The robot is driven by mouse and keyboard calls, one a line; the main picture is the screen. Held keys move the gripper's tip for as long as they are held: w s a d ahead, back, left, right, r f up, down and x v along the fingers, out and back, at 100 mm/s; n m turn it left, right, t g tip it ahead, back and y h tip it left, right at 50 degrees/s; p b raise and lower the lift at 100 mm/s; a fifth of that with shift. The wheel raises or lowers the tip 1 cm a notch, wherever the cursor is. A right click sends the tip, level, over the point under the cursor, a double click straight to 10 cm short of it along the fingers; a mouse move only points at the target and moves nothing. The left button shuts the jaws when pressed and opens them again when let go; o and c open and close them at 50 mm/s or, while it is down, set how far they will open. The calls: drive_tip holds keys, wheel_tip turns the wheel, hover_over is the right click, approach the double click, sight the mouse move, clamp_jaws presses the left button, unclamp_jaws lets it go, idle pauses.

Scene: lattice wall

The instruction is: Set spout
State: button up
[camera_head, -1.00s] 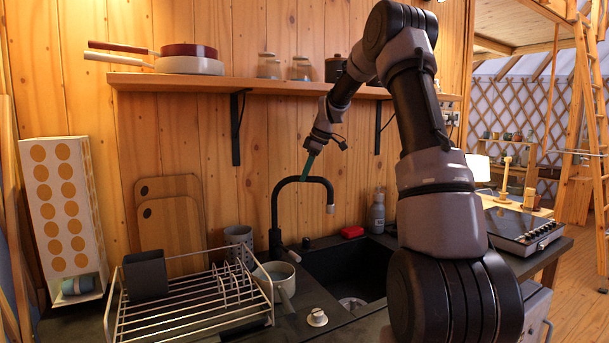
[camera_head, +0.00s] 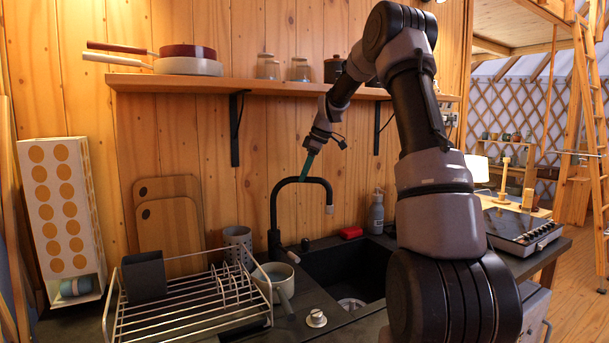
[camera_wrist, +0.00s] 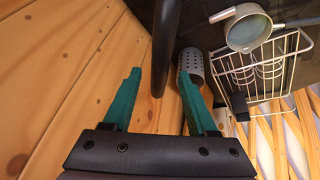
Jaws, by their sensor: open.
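The black faucet (camera_head: 274,212) stands behind the sink, with its arched spout reaching to the right and ending in a grey tip (camera_head: 330,209). My gripper (camera_head: 306,166) has teal fingers and points down at the top of the spout. In the wrist view my gripper (camera_wrist: 159,72) is open, with its two fingers apart. A dark pipe of the faucet (camera_wrist: 165,45) runs down into the gap between the fingertips. I cannot tell whether either finger touches it. Nothing is held.
The black sink (camera_head: 345,265) lies below the spout. A wire dish rack (camera_head: 190,310), a pot (camera_head: 268,273) and a grey utensil cup (camera_head: 238,238) stand to the left. A shelf (camera_head: 270,86) runs above. A soap bottle (camera_head: 376,215) stands right of the faucet.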

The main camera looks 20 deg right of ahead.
drive_tip(key=s+d, duration=0.8)
drive_tip(key=shift+s+d+r, duration=0.2)
drive_tip(key=shift+d+r, duration=0.1)
drive_tip(key=shift+d, duration=0.1)
drive_tip(key=s+a+r+m+t+h, duration=0.1)
drive_tip(key=s+a+r+m, duration=0.25)
drive_tip(key=s, duration=0.35)
drive_tip(key=s+a+r+m+t, duration=0.1)
drive_tip(key=s+a+r+m, duration=0.3)
drive_tip(key=s, duration=0.4)
drive_tip(key=s+a+r+m+h, duration=0.1)
drive_tip(key=s+a+r+m, duration=0.3)
drive_tip(key=s, duration=0.3)
drive_tip(key=s+a+f+m+t, duration=0.2)
drive_tip(key=s+m, duration=0.3)
drive_tip(key=s, duration=0.5)
drive_tip(key=shift+a+f+y, duration=0.3)
drive_tip(key=shift+a+f, duration=0.1)
drive_tip(key=shift+a, duration=0.25)
